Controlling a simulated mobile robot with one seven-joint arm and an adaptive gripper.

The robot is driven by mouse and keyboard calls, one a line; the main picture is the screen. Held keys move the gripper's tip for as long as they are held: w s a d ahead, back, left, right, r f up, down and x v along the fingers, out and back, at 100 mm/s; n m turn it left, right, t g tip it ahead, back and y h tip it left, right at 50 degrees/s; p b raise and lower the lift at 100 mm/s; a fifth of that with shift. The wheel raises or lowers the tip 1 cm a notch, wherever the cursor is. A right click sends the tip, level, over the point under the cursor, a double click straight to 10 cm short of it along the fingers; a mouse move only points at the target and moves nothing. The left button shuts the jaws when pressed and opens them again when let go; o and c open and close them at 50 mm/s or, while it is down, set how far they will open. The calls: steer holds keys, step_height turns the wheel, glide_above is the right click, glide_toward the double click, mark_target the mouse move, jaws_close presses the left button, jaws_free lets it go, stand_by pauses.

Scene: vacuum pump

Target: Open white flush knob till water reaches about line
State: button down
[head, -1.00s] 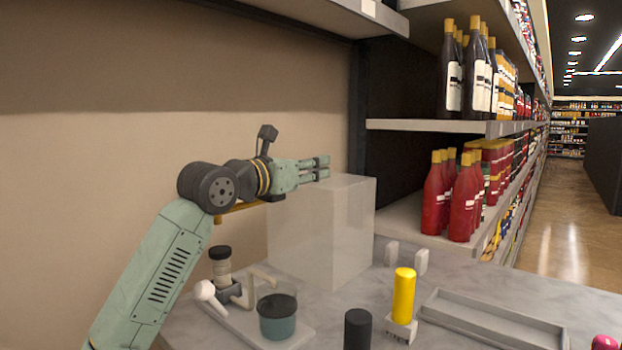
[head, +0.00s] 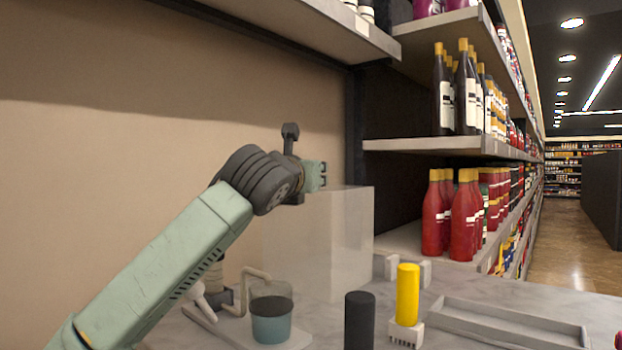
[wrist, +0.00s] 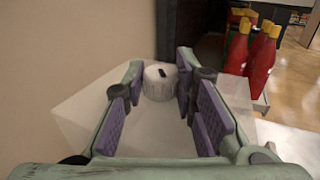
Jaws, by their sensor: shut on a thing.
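The white knob (wrist: 158,88), a short round cylinder with a dark mark on top, shows in the wrist view. It sits between the tips of my gripper (wrist: 160,72), whose purple-padded fingers are shut on it. In the head view my gripper (head: 322,176) is at the upper left edge of a pale translucent box (head: 330,250), and the knob is hidden there. A clear cup (head: 272,325) with teal contents and a dark surface stands in front of the box. I cannot make out a line or a water level in the box.
A bent-pipe fitting (head: 255,272) stands behind the cup, partly hidden by my arm. A black cylinder (head: 359,322), a yellow cylinder (head: 407,295) on a white base and a grey tray (head: 510,328) are on the table. Bottle shelves (head: 440,146) stand right of the box.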

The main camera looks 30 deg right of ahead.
steer(key=c, duration=1.3)
jaws_free()
steer(key=v, duration=1.2)
